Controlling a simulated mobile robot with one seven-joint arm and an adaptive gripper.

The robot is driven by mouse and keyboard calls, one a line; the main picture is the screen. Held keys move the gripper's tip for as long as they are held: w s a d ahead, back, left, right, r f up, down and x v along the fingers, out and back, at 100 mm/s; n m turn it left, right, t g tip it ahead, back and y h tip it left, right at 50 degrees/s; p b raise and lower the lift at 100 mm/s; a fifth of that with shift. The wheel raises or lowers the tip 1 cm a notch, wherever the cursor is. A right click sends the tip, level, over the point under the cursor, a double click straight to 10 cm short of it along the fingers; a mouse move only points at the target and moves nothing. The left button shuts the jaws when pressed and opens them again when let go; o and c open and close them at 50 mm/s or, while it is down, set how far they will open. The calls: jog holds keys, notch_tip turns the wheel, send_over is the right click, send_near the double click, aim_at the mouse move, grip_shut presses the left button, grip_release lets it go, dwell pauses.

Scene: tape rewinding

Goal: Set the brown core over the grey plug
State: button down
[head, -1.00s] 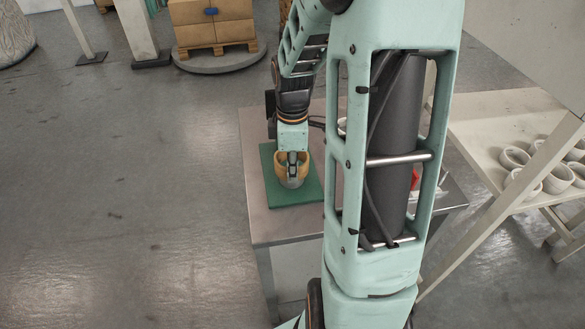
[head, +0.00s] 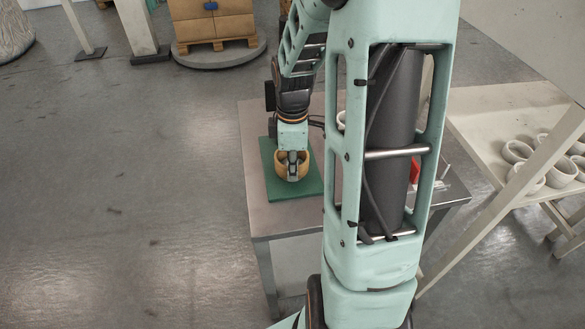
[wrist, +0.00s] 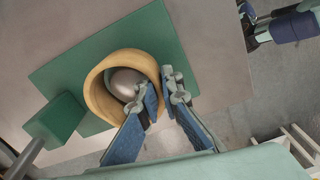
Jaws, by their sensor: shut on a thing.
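The brown core (head: 281,165) is a thick tan ring over the green board (head: 308,186). In the wrist view the core (wrist: 96,88) surrounds the domed grey plug (wrist: 124,82), which shows inside its opening. My gripper (wrist: 160,86) is shut on the core's right wall, one finger inside the ring and one outside. In the head view my gripper (head: 292,163) points down at the core. The core looks roughly level. Whether its lower edge rests on the board is hidden.
The board lies on a grey metal table (head: 257,222). A green block (wrist: 56,120) on a grey bar stands left of the core in the wrist view. A red item (head: 414,170) is partly hidden behind my arm.

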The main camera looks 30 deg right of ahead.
jog(key=c, duration=2)
grip_release()
jog(key=shift+c, duration=0.2)
notch_tip(320, 180, up, 12)
jog(key=shift+a, duration=0.1)
